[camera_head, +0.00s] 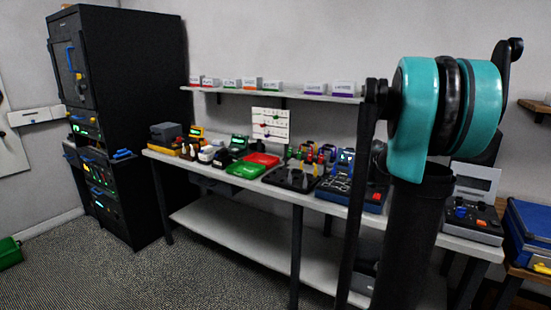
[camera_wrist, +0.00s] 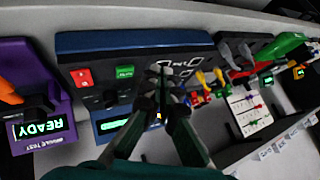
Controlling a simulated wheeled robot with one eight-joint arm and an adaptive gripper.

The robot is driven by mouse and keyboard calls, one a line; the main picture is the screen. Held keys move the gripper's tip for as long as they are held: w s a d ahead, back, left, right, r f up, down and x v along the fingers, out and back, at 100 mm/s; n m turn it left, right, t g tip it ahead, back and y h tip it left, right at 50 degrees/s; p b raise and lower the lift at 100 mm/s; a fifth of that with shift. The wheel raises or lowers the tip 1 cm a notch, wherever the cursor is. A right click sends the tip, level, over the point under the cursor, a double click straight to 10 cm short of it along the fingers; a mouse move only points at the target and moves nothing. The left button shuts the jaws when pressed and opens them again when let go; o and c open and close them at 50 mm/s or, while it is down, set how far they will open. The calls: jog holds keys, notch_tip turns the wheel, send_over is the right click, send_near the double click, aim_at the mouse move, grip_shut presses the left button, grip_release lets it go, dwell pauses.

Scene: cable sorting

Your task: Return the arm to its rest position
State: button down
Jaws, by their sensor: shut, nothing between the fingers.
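My gripper (camera_wrist: 166,92) shows in the wrist view with its two dark fingers together and nothing between them. It is in front of a dark blue unit (camera_wrist: 135,41) with a red and a green switch; I cannot tell the gap. In the head view my arm, with its teal and black joint, stands upright at the right in front of the workbench (camera_head: 345,205). My gripper cannot be made out there.
A purple tester (camera_wrist: 25,65) reading READY is at the wrist view's left. The bench carries a green tray (camera_head: 247,170), a red tray (camera_head: 262,159) and several devices. A wall shelf (camera_head: 270,93) holds labelled boxes.

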jog(key=s+a+f+n+g, duration=0.1)
jog(key=s+a+f, duration=0.4)
jog(key=s, duration=0.5)
jog(key=s+a+f+n+g, duration=0.1)
jog(key=s+a+f+n, duration=0.2)
jog(key=s, duration=0.8)
jog(key=s+a+f+n+g, duration=0.2)
jog(key=s+a+f, duration=0.5)
jog(key=s, duration=0.4)
jog(key=shift+f+n+h, duration=0.3)
jog(key=shift+n, duration=0.2)
